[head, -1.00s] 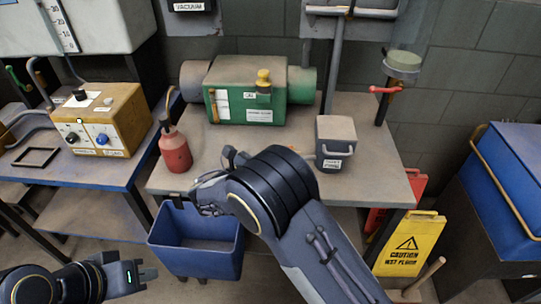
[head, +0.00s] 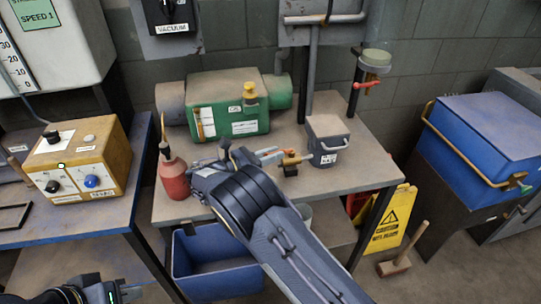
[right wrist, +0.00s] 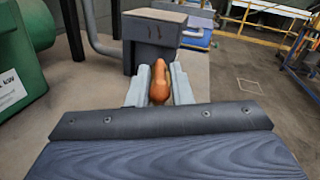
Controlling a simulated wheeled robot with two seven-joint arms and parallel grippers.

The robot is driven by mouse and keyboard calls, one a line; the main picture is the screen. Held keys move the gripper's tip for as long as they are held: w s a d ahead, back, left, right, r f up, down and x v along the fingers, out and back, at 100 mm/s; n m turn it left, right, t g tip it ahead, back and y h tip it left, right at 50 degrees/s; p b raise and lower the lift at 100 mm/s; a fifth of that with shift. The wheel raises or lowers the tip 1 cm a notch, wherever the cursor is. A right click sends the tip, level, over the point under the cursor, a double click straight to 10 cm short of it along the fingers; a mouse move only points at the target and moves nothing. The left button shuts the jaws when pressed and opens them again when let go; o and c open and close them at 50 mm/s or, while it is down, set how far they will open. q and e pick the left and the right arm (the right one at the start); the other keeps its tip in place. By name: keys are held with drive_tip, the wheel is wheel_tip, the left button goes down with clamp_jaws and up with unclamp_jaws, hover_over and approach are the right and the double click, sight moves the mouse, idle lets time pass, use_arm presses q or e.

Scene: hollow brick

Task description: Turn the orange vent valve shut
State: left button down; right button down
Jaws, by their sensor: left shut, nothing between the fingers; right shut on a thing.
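The orange vent valve (head: 291,158) stands on the middle table, left of a small grey box. Its rounded orange handle (right wrist: 160,83) shows in the right wrist view between the pale fingers. My right gripper (head: 272,156) is shut on that handle, reaching in from the left of it. The fingers hide the handle's sides, and whether the valve has turned cannot be told. My left gripper (head: 135,289) is shut and empty at the bottom left of the head view, far from the valve.
The grey box (head: 328,140) stands close beside the valve. A green machine (head: 230,108) is behind, and a red bottle (head: 174,176) is to the left. A blue bin (head: 215,262) sits below the table edge. The table's right part is bare.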

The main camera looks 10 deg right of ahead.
idle(0.3)
drive_tip(key=c, duration=1.5)
unclamp_jaws()
drive_tip(key=shift+a, duration=0.15)
drive_tip(key=v, duration=0.7)
drive_tip(key=shift+a+b, duration=0.3)
drive_tip(key=shift+b, duration=0.1)
drive_tip(key=shift+s, duration=0.1)
